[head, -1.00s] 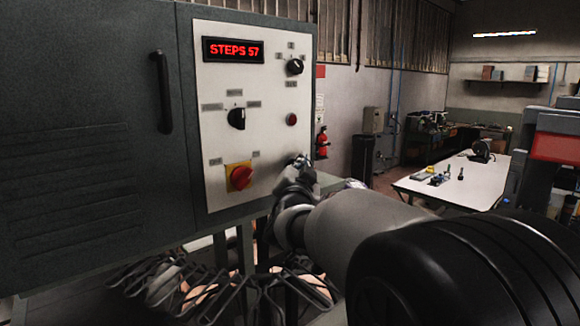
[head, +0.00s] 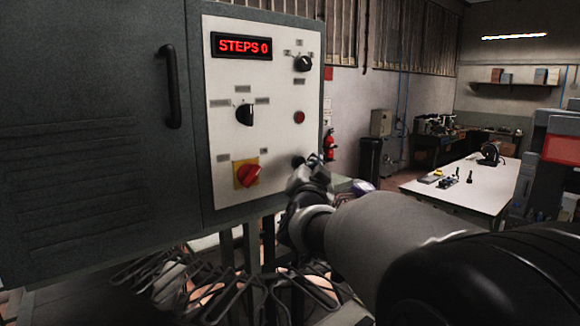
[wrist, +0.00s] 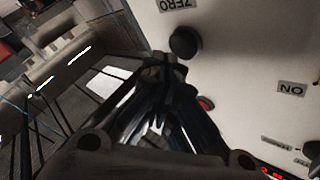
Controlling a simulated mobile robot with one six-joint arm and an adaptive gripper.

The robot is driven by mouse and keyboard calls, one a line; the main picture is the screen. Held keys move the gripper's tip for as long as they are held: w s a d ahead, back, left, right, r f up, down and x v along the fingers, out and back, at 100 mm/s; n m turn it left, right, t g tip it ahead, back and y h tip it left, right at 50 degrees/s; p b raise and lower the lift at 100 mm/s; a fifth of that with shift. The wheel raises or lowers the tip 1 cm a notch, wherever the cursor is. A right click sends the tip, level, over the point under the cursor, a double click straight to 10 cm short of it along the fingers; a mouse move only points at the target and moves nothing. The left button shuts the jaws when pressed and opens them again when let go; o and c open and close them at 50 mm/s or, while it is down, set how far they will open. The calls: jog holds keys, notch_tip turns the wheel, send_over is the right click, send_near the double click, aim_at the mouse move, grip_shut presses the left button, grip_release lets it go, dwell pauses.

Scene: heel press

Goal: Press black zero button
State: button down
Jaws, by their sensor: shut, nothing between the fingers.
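The black zero button (wrist: 185,43) stands out from the white panel in the wrist view, beside a label reading ZERO (wrist: 181,5). In the head view the black button (head: 298,161) shows at the panel's lower right, partly behind my gripper (head: 318,160). My gripper is shut and empty, and in the wrist view its fingertips (wrist: 162,64) are just beside the button. A small gap seems to lie between them. The display (head: 242,46) reads STEPS 0 in red.
The white panel (head: 225,120) also carries a red rotary switch on a yellow plate (head: 246,173), a black selector (head: 244,114), a black knob (head: 303,63) and a red button (head: 299,117). Wire racks (head: 200,275) stand below. A white table (head: 470,185) is at right.

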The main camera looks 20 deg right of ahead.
jog(key=s+b, duration=0.1)
jog(key=s+d+b, duration=0.1)
jog(key=s, duration=0.1)
jog(key=s+d+b, duration=0.1)
jog(key=shift+s, duration=0.3)
jog(key=shift+f, duration=0.1)
dwell(0.5)
